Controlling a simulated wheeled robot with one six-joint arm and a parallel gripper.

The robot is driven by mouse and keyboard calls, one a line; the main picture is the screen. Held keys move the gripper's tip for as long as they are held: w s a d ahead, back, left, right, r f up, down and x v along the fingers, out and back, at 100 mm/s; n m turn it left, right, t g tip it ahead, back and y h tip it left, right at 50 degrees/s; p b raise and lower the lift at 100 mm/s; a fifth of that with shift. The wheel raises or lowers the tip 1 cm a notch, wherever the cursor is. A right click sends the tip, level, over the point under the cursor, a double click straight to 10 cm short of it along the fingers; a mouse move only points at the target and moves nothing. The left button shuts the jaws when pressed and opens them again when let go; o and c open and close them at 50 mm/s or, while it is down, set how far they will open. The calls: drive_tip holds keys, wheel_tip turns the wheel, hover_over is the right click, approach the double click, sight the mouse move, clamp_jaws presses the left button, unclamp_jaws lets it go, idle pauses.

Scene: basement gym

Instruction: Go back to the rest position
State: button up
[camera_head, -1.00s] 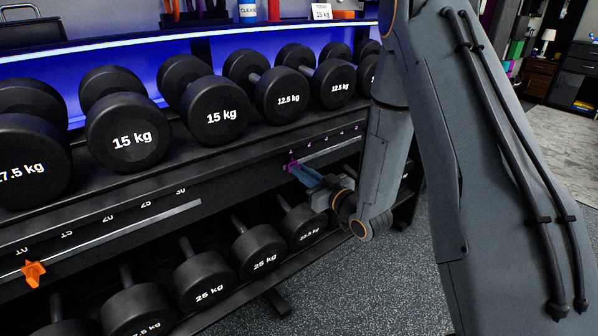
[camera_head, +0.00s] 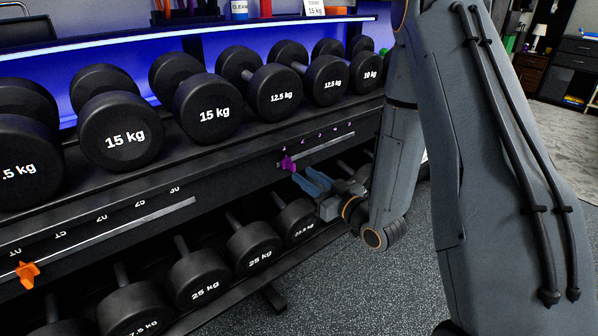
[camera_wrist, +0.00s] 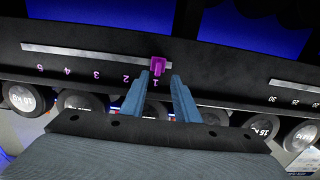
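A purple slider (camera_head: 288,163) sits at the left end of the right-hand scale on the rack's front rail. In the wrist view the purple slider (camera_wrist: 158,65) is by the mark 1, just beyond my fingertips. My gripper (camera_head: 308,178) has blue fingers and is a little below and right of the slider in the head view. In the wrist view my gripper (camera_wrist: 158,80) has its two fingers apart, with nothing between them. The fingers look clear of the slider. My arm hides part of the rack's right end.
A black rack holds dumbbells above, such as a 15 kg one (camera_head: 120,140), and below, such as a 25 kg one (camera_head: 255,248). An orange slider (camera_head: 27,274) is on the left scale (camera_head: 140,218). Grey floor (camera_head: 350,290) is open in front of the rack.

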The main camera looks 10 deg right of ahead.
drive_tip(key=shift+v, duration=1.05)
drive_tip(key=s+a+r+m+g+h, duration=0.1)
drive_tip(key=s+a+r+g+h, duration=0.25)
drive_tip(key=s, duration=0.65)
drive_tip(key=s+r+m+g+h+p, duration=0.15)
drive_tip(key=s+r+g, duration=0.25)
drive_tip(key=s+g, duration=0.45)
drive_tip(key=s+a+r+m+g+h, duration=0.1)
drive_tip(key=s+r+g+h, duration=0.25)
drive_tip(key=s, duration=0.85)
drive_tip(key=d+r+m+p, duration=0.2)
drive_tip(key=d+r+p, duration=0.6)
drive_tip(key=p, duration=0.8)
drive_tip(key=shift+w+d+r, duration=0.2)
drive_tip(key=shift+d+r, duration=0.05)
drive_tip(key=shift+r, duration=0.15)
